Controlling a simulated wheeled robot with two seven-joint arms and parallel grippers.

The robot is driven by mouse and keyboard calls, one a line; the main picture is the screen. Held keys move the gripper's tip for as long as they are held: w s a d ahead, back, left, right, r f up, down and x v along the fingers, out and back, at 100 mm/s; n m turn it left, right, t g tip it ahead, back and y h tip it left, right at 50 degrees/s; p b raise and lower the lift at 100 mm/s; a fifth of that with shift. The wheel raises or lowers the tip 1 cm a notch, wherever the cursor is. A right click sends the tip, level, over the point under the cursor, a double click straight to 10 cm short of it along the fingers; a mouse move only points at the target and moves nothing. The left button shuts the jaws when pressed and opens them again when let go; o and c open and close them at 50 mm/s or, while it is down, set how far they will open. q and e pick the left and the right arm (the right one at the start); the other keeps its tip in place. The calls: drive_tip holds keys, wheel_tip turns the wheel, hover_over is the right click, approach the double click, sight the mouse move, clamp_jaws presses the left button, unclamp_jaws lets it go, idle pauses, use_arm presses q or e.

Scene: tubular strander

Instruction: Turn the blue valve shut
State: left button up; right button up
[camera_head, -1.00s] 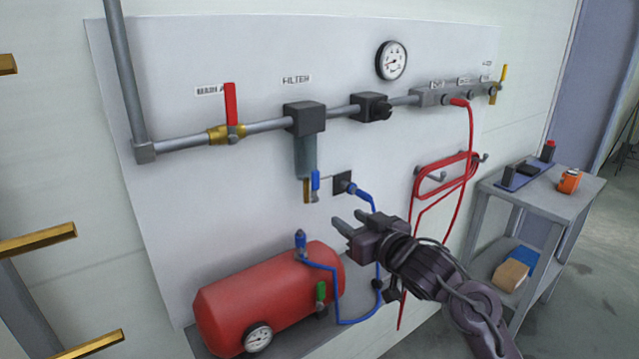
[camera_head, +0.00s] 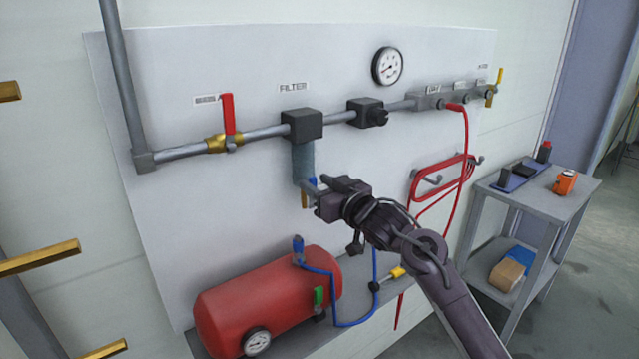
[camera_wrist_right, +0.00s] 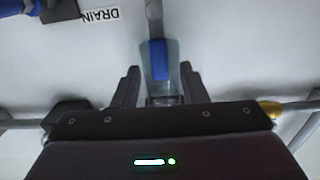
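The blue valve is a small blue lever (camera_head: 312,182) at the brass drain under the clear bowl of the filter (camera_head: 302,125). In the head view my right gripper partly covers it. My right gripper (camera_head: 311,191) is at the lever, coming in from the lower right. In the right wrist view the blue lever (camera_wrist_right: 159,62) lies between the two spread fingers of my right gripper (camera_wrist_right: 160,72), with a gap on both sides. The fingers do not look closed on it. My left gripper is not in view.
A red tank (camera_head: 265,300) with a green lever and a blue hose stands below. A red-handled valve (camera_head: 228,115) is on the pipe to the left. A DRAIN label (camera_wrist_right: 101,17) shows in the wrist view. A grey cart (camera_head: 530,205) stands at the right.

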clamp_jaws()
idle(0.5)
drive_tip(key=n+b, duration=0.1)
drive_tip(key=s+a+n+b, duration=0.1)
drive_tip(key=n, duration=0.1)
drive_tip(key=a+f+n, duration=0.1)
drive_tip(key=n, duration=0.1)
drive_tip(key=shift+s+b, duration=0.25)
drive_tip(key=shift+b, duration=0.15)
drive_tip(key=shift+s+a+f+n+b, duration=0.45)
drive_tip(key=shift+f+n+b, duration=0.45)
drive_tip(key=shift+n+b, duration=1.1)
drive_tip(key=shift+s+a+f+n+b, duration=0.2)
drive_tip(key=shift+a+f+n+b, duration=0.5)
drive_tip(key=shift+n+b, duration=1.35)
drive_tip(key=shift+s+a+f+n+b, duration=0.35)
drive_tip(key=shift+f+n+b, duration=0.9)
drive_tip(key=shift+n, duration=1.3)
drive_tip(key=shift+r, duration=0.2)
